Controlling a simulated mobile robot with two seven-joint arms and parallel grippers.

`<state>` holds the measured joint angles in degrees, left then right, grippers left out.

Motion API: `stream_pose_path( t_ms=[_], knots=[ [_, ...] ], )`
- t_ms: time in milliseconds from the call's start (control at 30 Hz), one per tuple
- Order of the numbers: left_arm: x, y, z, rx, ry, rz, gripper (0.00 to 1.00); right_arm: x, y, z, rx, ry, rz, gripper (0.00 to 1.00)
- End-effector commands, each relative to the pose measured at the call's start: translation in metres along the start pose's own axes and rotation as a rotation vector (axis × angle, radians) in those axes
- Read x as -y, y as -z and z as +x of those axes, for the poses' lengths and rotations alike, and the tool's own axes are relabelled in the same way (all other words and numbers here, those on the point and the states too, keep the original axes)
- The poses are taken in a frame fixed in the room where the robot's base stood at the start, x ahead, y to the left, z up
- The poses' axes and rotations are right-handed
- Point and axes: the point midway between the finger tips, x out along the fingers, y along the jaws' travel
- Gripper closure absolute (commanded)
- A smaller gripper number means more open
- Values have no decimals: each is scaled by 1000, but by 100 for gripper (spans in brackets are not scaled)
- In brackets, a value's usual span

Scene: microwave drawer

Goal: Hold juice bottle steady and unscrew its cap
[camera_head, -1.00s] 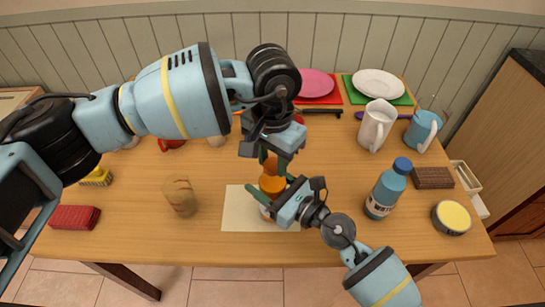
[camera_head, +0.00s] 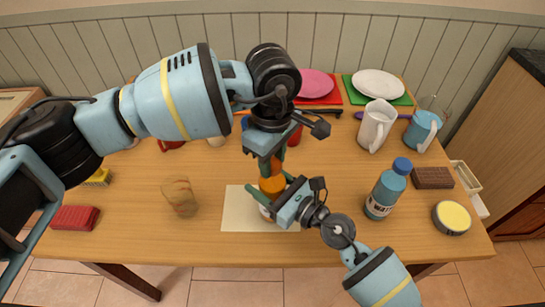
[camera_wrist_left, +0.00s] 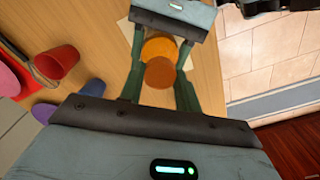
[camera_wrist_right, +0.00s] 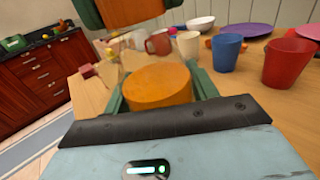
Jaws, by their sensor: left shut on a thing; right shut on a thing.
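The juice bottle (camera_head: 271,186) stands upright on a pale mat (camera_head: 238,212), with orange juice showing. My right gripper (camera_head: 278,199) is shut around its body. My left gripper (camera_head: 270,163) points down from above and is shut on the orange cap (camera_wrist_left: 160,73). In the right wrist view, the bottle's flat orange top (camera_wrist_right: 158,84) sits between my right fingers. The cap (camera_wrist_right: 128,10) is higher up between my left fingers there, with background showing in between, so it looks apart from the bottle. The lower bottle is partly hidden by my right gripper.
A blue bottle (camera_head: 387,189) stands right of my right gripper. A glass (camera_head: 180,197) stands to the left. A white pitcher (camera_head: 375,126), a red cup (camera_wrist_right: 290,62) and plates are farther back. The table left of the mat is mostly clear.

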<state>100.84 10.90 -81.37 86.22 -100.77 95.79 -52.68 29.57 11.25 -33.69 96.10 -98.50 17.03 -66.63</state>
Motion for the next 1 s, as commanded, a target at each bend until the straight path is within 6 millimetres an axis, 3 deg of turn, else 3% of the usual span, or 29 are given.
stream_pose_path(
  t_ms=[1000],
  knots=[
    [0, -1, 0, -3, 3, -1639, 94, 1, 0, 0, 0, 2, 2, 100]
  ],
)
